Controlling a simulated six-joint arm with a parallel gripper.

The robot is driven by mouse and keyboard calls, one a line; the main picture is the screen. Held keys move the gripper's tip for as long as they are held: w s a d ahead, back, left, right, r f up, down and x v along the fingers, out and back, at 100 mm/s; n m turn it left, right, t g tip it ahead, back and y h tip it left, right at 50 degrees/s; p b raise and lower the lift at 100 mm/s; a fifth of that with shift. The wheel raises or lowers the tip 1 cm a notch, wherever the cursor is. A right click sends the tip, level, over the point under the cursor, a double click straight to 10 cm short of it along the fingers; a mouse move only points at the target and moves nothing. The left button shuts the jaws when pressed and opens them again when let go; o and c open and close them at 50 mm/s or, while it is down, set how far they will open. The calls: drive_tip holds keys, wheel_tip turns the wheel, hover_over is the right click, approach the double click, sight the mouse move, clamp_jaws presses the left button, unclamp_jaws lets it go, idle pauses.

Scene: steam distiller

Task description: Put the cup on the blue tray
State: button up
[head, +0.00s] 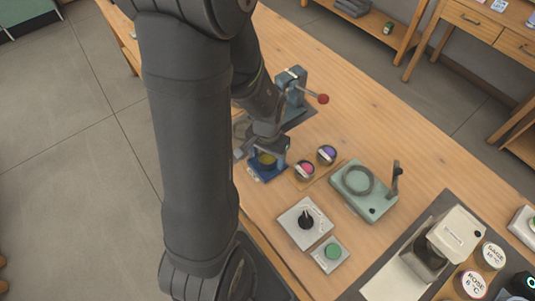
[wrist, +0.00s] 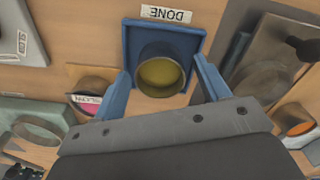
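The cup (wrist: 162,50) stands in the blue tray (wrist: 133,40), which has a DONE label (wrist: 166,14) at its edge. The cup's round mouth faces the wrist camera and shows yellow inside. In the head view the cup (head: 267,159) and the tray (head: 257,177) are partly hidden by my arm. My gripper (wrist: 161,68) is open, with one blue finger on each side of the cup. A gap shows between the left finger and the cup; the right fingertip is close to its rim, and I cannot tell whether it touches.
Two small round pots, pink (head: 305,168) and purple (head: 327,153), stand right of the tray. A green device (head: 365,190) with a ring is farther right. A press with a red knob (head: 323,99) stands behind. A black-knob box (head: 304,222) is in front.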

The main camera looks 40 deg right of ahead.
sight(268, 161)
drive_tip(key=shift+r, duration=0.1)
wheel_tip(268, 161, up, 12)
idle(0.8)
wheel_tip(268, 161, down, 12)
drive_tip(key=shift+f, duration=0.1)
drive_tip(key=shift+r, duration=1.05)
drive_tip(key=shift+f, duration=0.1)
